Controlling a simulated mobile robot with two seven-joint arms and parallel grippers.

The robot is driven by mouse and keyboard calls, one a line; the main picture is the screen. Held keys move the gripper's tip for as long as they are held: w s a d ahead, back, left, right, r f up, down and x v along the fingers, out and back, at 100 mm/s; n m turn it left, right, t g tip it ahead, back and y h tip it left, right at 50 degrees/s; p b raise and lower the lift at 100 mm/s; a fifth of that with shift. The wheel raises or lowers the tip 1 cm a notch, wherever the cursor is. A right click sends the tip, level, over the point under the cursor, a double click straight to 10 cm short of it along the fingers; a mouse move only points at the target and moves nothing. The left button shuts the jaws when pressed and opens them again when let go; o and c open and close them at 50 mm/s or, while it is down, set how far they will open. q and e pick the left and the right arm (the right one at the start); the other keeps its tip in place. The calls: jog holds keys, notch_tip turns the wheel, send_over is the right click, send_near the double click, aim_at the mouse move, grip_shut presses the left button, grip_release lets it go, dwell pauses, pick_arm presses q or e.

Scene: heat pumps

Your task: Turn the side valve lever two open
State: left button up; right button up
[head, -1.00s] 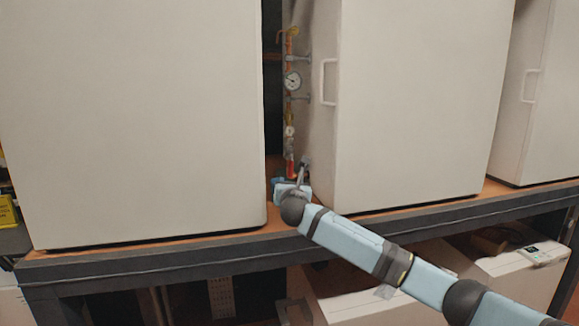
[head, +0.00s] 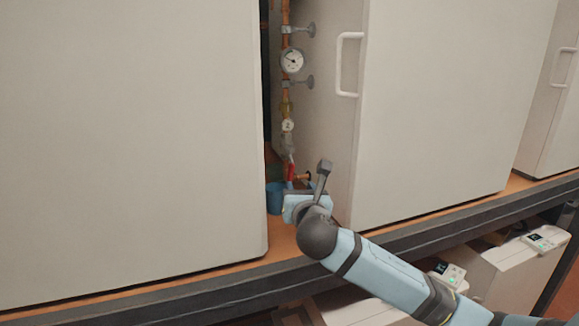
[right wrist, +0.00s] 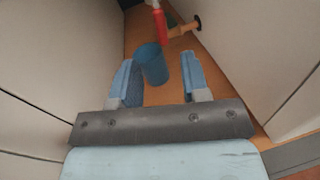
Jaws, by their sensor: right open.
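A red valve lever (head: 291,171) hangs near the foot of the copper pipe, in the gap between two large white cabinets. It points downward along the pipe. It also shows at the top of the right wrist view (right wrist: 161,24), beyond my fingers. My left gripper is out of view.
A blue cup (head: 275,198) stands on the orange shelf; in the right wrist view it lies between my fingers' lines. A pressure gauge (head: 292,60) sits higher on the pipe. White cabinets (head: 130,140) wall the narrow gap on both sides. A brass stub (right wrist: 185,28) is beside the lever.

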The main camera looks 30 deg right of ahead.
aim_at(292, 171)
jog(key=p+x, duration=0.2)
jog(key=x, duration=0.8)
jog(key=shift+w+f, duration=0.1)
jog(key=shift+w, duration=0.1)
jog(key=shift+w+d, duration=0.25)
jog(key=shift+w, duration=0.25)
jog(key=shift+w+d+f, duration=0.1)
jog(key=shift+w+d, duration=0.05)
jog(key=shift+w, duration=0.05)
grip_shut()
